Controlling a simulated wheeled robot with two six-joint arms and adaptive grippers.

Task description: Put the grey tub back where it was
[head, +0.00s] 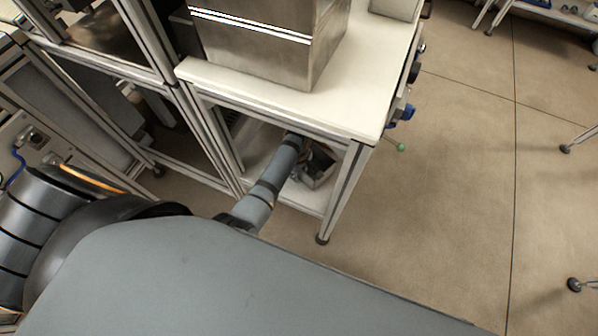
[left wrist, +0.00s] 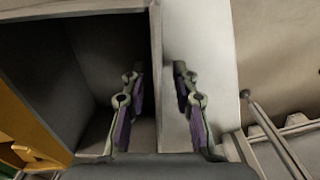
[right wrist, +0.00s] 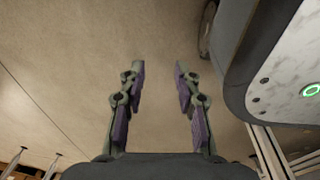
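The grey tub (left wrist: 88,60) fills the left of the left wrist view, its open inside dark and its near-side wall running between my left fingers. My left gripper (left wrist: 158,75) is open, with one finger over the inside of the tub and the other outside its wall; neither clearly touches it. In the head view my left arm reaches down into the lower shelf of a white-topped frame, and its gripper there (head: 314,166) is partly hidden. My right gripper (right wrist: 159,68) is open and empty above bare floor.
The white table top (head: 280,98) with a large metal box (head: 268,45) stands over the lower shelf (head: 298,196). Frame posts stand close on both sides of my left arm. An orange-yellow part (left wrist: 28,125) lies left of the tub.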

